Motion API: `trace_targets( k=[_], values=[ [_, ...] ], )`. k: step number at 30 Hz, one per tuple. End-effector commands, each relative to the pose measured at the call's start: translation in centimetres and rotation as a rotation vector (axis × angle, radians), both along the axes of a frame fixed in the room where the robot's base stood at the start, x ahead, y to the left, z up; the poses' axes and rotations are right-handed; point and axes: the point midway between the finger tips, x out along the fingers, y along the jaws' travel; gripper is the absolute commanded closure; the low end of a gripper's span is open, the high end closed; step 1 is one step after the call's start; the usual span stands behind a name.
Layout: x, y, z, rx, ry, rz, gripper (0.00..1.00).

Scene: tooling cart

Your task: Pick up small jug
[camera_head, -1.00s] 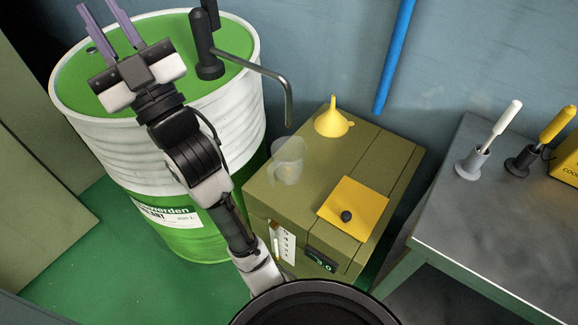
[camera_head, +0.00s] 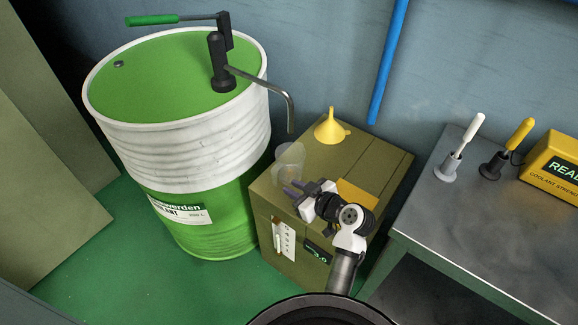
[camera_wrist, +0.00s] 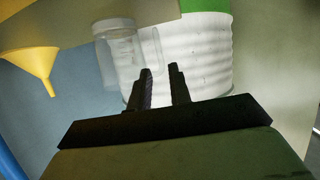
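The small jug (camera_head: 289,157) is a clear, translucent vessel standing on the left part of the olive box's top in the head view. In the wrist view the jug (camera_wrist: 117,45) appears upside down, just beyond the fingertips, with its handle on the right side. Whether a finger touches the jug cannot be told.
The olive box (camera_head: 372,156) also carries a yellow funnel (camera_head: 331,128) and an orange-yellow pad (camera_head: 355,194), partly hidden by my arm. A green and white drum (camera_head: 190,150) with a pump spout (camera_head: 289,112) stands left. A metal table (camera_head: 440,215) stands right.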

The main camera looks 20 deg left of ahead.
Motion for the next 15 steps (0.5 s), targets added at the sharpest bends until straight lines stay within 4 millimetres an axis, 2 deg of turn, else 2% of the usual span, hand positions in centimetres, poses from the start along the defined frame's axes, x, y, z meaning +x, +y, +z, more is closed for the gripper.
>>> trace_targets(
  k=[3, 11, 15],
  values=[
    [1.0, 1.9, -0.6, 0.0, 0.0, 0.003, 0.8],
    [2.1, 3.7, -1.5, 0.0, -0.001, 0.0, 0.8],
    [3.0, 5.2, -1.8, 0.0, 0.0, 0.001, 0.8]
  ],
)
